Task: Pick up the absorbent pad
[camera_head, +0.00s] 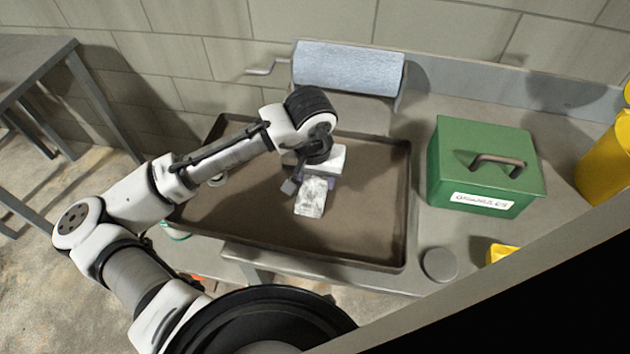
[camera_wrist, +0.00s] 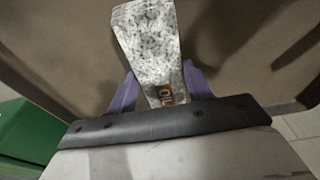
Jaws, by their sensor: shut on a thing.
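The absorbent pad (camera_head: 311,197) is a pale, grey-mottled, flat oblong piece over the middle of the dark brown tray (camera_head: 375,230). In the wrist view the pad (camera_wrist: 150,40) runs away from my gripper, with a small brown mark with pale lettering near the jaws. My gripper (camera_head: 312,180) is over the tray and shut on the pad. In the wrist view its purple fingers (camera_wrist: 160,85) lie on either side of the pad's near end. I cannot tell whether the pad touches the tray floor or is held just above it.
A blue-grey roll with a crank (camera_head: 348,68) stands behind the tray. A green box with a handle (camera_head: 485,165) stands right of it, with a yellow container (camera_head: 606,160) beyond. A grey round disc (camera_head: 439,264) lies near the front edge. The tray's right part is clear.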

